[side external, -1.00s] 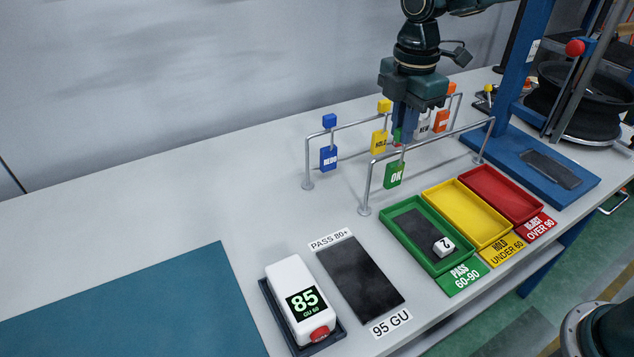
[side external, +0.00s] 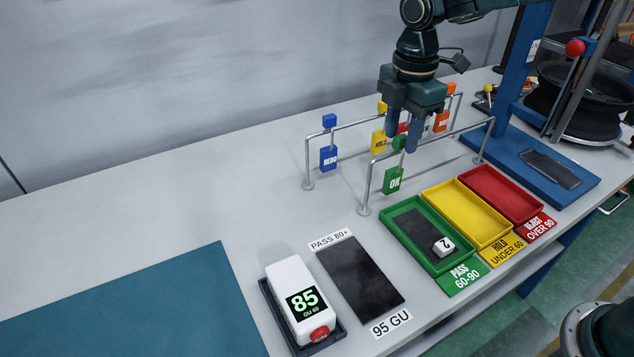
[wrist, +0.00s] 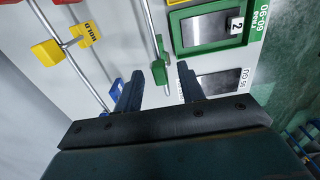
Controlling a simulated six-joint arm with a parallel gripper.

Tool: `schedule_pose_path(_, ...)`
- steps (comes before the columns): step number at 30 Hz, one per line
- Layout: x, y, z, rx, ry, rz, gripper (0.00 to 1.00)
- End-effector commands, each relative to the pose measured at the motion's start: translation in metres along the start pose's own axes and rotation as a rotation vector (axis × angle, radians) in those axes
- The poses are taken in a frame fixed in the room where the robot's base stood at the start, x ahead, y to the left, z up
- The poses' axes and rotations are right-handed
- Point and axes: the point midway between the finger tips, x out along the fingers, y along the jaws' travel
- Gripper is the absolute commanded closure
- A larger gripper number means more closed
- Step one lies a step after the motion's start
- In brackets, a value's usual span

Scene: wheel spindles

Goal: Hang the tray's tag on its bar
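The green OK tag (side external: 393,181) hangs from the front bar (side external: 435,140), near its left end, with its green knob (side external: 400,142) above the bar. My gripper (side external: 402,141) is open and empty, its fingertips apart on either side of the knob. In the wrist view the knob (wrist: 160,72) lies between the open fingertips. The green PASS 60-90 tray (side external: 463,268) holds a dark panel (side external: 412,226) and a white block marked 2 (side external: 443,246).
A rear bar carries a blue REDO tag (side external: 328,159), a yellow HOLD tag (side external: 378,142) and an orange tag (side external: 441,121). Yellow (side external: 466,212) and red (side external: 503,195) trays are empty. A white meter reading 85 (side external: 285,275) stands front left, beside a dark panel (side external: 360,279).

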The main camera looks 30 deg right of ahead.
Motion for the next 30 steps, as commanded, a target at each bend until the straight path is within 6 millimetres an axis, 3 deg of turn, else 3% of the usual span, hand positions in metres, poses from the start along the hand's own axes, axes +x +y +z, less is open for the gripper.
schedule_pose_path(11,-0.014,0.001,0.000,0.000,0.001,0.003,0.61)
schedule_pose_path(30,-0.112,0.001,0.000,0.000,0.001,0.004,0.61)
